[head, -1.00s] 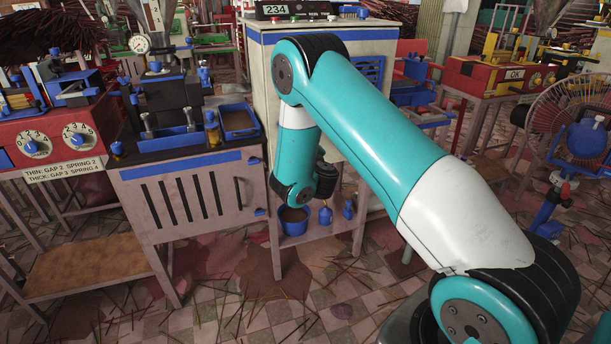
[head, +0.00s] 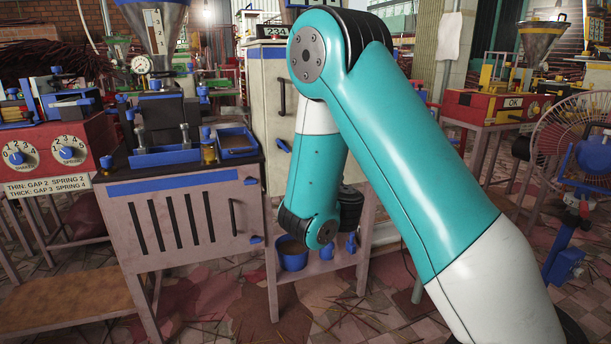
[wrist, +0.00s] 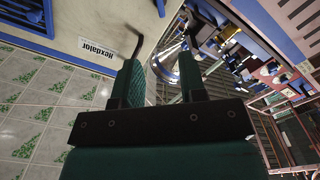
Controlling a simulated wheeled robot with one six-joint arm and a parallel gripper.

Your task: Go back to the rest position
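In the head view my teal and white arm rises from the lower right, bends at the top and hangs down in front of a pale cabinet (head: 268,110). The gripper's fingers are hidden in that view.
A slatted cabinet (head: 180,225) with blue trays stands left of my arm. A red dial machine (head: 45,150) is further left. A blue bucket (head: 292,256) sits on a low shelf. A fan (head: 575,140) stands at right. Thin sticks litter the floor.

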